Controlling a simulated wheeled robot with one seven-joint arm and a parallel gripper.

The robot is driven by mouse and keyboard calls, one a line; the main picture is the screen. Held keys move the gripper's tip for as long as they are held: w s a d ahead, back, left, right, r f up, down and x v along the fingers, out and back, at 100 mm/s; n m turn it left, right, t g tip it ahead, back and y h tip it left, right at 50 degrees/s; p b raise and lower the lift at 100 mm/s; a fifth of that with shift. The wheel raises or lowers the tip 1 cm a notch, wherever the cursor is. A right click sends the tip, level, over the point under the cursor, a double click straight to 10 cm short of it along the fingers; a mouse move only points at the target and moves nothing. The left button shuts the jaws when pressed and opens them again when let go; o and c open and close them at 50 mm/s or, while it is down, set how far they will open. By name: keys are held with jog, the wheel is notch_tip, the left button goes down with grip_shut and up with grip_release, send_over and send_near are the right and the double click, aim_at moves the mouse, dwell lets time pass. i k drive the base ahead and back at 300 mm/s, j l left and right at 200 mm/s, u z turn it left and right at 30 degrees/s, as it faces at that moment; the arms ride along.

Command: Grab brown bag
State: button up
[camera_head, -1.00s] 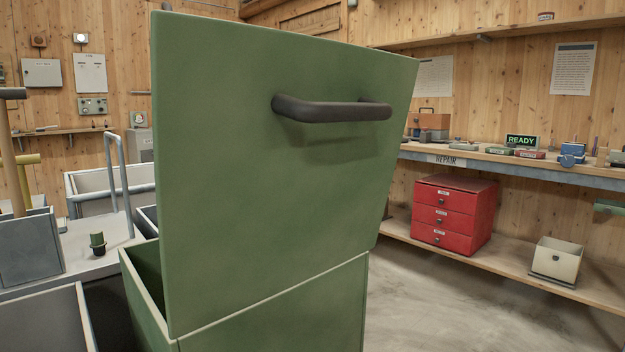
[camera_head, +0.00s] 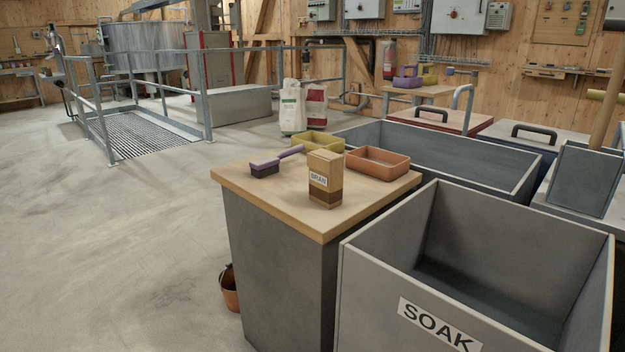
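A brown bag (camera_head: 325,179) labelled "BRAN" stands upright near the front right part of a wooden-topped grey cabinet (camera_head: 283,213). Its upper part is tan and its lower part is darker brown. Nothing touches it from above. My gripper is not in view, so its state does not show.
On the cabinet are a purple-handled brush (camera_head: 274,161), a yellow tray (camera_head: 312,143) and an orange tray (camera_head: 377,162). A grey bin marked "SOAK" (camera_head: 392,292) stands at the cabinet's right. A brown bucket (camera_head: 230,290) sits on the floor. Open floor (camera_head: 120,240) lies left.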

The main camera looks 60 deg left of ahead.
aim_at(326, 167)
jog(key=u, duration=2.3)
